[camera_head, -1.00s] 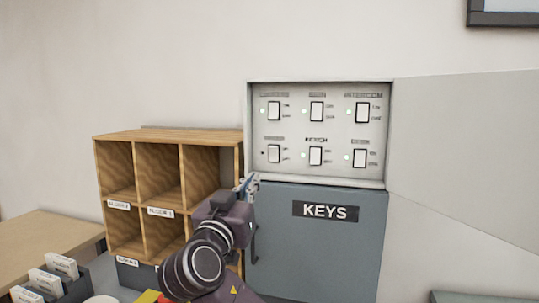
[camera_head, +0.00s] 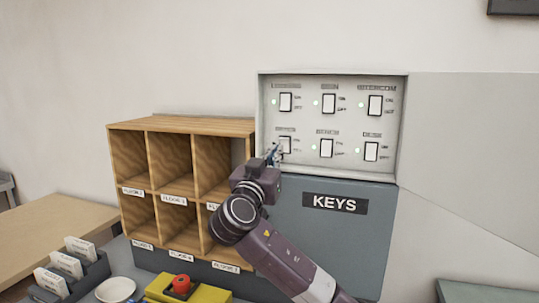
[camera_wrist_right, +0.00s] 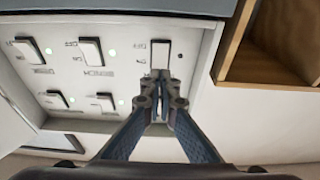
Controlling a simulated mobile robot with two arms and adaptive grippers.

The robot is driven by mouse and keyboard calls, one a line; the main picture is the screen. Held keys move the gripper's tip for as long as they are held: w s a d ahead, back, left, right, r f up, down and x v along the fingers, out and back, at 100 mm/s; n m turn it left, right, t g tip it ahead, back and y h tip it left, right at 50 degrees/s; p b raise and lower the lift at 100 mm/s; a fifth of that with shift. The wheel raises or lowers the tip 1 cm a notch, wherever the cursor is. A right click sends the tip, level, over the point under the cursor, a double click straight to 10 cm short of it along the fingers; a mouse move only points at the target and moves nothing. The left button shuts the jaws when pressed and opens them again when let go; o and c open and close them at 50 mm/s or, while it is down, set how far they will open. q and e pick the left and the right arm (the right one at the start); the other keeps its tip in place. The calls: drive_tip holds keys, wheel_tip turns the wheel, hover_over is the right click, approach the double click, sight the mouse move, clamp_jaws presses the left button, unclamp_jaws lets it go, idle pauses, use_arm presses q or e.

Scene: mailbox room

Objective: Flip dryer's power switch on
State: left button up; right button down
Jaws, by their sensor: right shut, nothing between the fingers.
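The switch panel (camera_head: 335,172) is a white recessed box above a grey cabinet marked KEYS, with two rows of white rocker switches. The lower-left switch (camera_head: 285,145) has a blurred label that I cannot read surely as dryer. It also shows in the upside-down wrist view (camera_wrist_right: 159,50). I see no green light beside it there. My right gripper (camera_head: 274,154) is shut and empty, its tips at this switch's lower part. In the wrist view the fingertips (camera_wrist_right: 160,82) overlap the switch's near end; whether they touch it I cannot tell. My left gripper is not in view.
The other switches have green lights beside them. A wooden pigeonhole shelf (camera_head: 183,124) stands close left of the panel. An open grey door (camera_head: 470,150) extends right. A yellow box with a red button (camera_head: 205,295), a white bowl (camera_head: 115,290) and a card holder (camera_head: 95,268) are below.

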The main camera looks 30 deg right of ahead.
sight(284, 141)
drive_tip(key=p+x, duration=0.1)
drive_tip(key=x, duration=0.2)
drive_tip(key=shift+w+d+r+p, duration=0.2)
drive_tip(key=shift+w+d+p, duration=0.05)
drive_tip(key=shift+p, duration=0.05)
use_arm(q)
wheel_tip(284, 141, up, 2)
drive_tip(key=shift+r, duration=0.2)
use_arm(e)
drive_tip(key=shift+w+d, duration=0.25)
drive_tip(key=shift+d, duration=0.05)
drive_tip(key=shift+w+d+r+g+y, duration=0.1)
drive_tip(key=shift+r+g+y, duration=0.1)
drive_tip(key=shift+g+y, duration=0.1)
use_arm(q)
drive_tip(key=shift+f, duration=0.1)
use_arm(e)
drive_tip(key=shift+d, duration=0.1)
